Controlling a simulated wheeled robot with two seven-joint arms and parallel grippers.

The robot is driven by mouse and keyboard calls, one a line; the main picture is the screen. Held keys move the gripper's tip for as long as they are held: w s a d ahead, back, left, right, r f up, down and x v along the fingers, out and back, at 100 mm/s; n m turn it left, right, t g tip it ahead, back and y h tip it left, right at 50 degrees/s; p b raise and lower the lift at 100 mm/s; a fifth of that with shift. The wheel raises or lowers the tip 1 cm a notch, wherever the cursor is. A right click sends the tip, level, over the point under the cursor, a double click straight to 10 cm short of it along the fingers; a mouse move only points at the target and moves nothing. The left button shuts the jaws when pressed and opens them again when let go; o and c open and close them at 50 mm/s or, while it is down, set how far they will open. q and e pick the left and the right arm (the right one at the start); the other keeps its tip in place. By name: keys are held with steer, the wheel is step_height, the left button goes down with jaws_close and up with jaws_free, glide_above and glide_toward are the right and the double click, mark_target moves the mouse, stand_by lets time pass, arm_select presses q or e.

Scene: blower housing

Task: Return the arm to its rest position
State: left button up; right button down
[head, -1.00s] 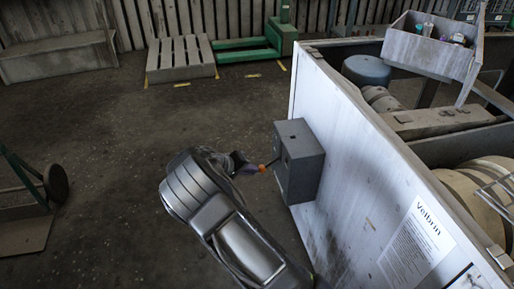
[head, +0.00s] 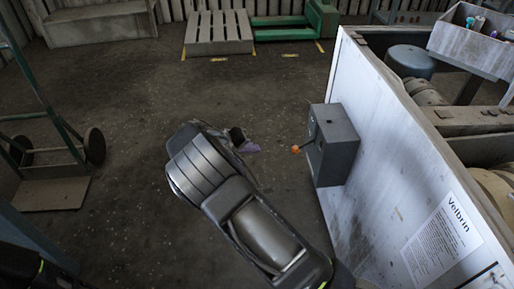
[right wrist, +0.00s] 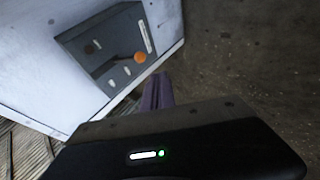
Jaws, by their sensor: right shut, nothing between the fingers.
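My right arm reaches in from the bottom of the head view. Its gripper (head: 247,146) shows only in part beyond the wrist, left of the grey box and apart from it. In the right wrist view the purple-grey fingers (right wrist: 158,92) are together with nothing between them. The grey switch box (head: 338,150) is fixed to the white panel. Its lever with an orange knob (head: 296,149) sticks out toward the left. The box (right wrist: 104,45) and orange knob (right wrist: 140,57) also show beyond the fingers in the wrist view. My left gripper is not in view.
The white housing panel (head: 400,175) with a "Velbrin" label stands at the right. A bin of small items (head: 458,40) sits above it. A hand truck (head: 60,165) stands at the left, a pallet (head: 218,34) at the back. The floor between is clear.

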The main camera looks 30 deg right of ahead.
stand_by(0.3)
steer(key=s+f+n+g+y, duration=0.1)
steer(key=s+f+y, duration=0.1)
steer(key=s+f, duration=0.3)
steer(key=s+f+y, duration=0.1)
steer(key=s+f, duration=0.1)
steer(key=f, duration=0.5)
steer(key=s+a+f+g+y, duration=0.1)
steer(key=s+a+f+y, duration=0.4)
steer(key=s, duration=0.4)
steer(key=s+a+f+g+y, duration=0.1)
steer(key=s+a+f+y, duration=0.1)
steer(key=s+a+f, duration=0.55)
steer(key=s+a+r+t+y, duration=0.2)
steer(key=s+a+r+y, duration=0.2)
steer(key=s+a, duration=0.65)
step_height(320, 180, up, 22)
steer(key=p, duration=2.2)
steer(key=shift+r+m, duration=0.15)
steer(key=shift+m, duration=0.15)
